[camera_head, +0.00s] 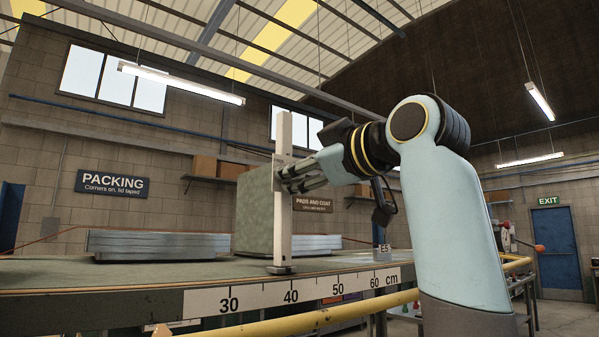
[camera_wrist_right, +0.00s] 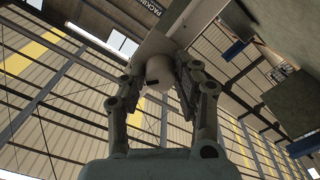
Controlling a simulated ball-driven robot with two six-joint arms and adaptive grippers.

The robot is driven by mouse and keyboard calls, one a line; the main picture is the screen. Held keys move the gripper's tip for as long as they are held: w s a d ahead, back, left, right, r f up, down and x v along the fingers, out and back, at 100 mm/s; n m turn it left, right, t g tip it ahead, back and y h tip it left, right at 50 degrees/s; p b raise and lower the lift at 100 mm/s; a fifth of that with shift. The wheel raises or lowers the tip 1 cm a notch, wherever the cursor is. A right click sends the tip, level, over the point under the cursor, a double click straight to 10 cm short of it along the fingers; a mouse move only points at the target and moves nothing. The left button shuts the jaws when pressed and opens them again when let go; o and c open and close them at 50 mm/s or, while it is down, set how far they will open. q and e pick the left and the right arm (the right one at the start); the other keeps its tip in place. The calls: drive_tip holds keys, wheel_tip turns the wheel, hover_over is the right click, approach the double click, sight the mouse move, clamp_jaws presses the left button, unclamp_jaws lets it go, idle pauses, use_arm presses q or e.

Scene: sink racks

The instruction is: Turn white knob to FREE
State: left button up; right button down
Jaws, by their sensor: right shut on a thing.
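The white knob (camera_wrist_right: 158,72) sits between the two fingers of my right gripper (camera_wrist_right: 160,80) in the right wrist view. It is a short round cylinder with a small dark mark on its face, on the side of a white upright. No FREE lettering can be read. In the head view my right gripper (camera_head: 289,180) reaches from the right to the upper part of the white post (camera_head: 283,228), and its fingers hide the knob. The right gripper is shut on the knob. My left gripper is not in view.
The post stands on a workbench (camera_head: 130,275) with a centimetre scale (camera_head: 300,292) along its front edge. A grey-green block (camera_head: 255,215) stands close behind the post. Flat grey stacks (camera_head: 150,243) lie left of it. A small block marked E5 (camera_head: 382,253) stands right.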

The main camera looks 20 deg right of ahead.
drive_tip(key=shift+f+n+b, duration=0.2)
drive_tip(key=shift+n+b, duration=2.6)
drive_tip(key=shift+n, duration=5.6)
drive_tip(key=c, duration=1)
unclamp_jaws()
drive_tip(key=shift+r, duration=0.1)
drive_tip(key=v, duration=1.2)
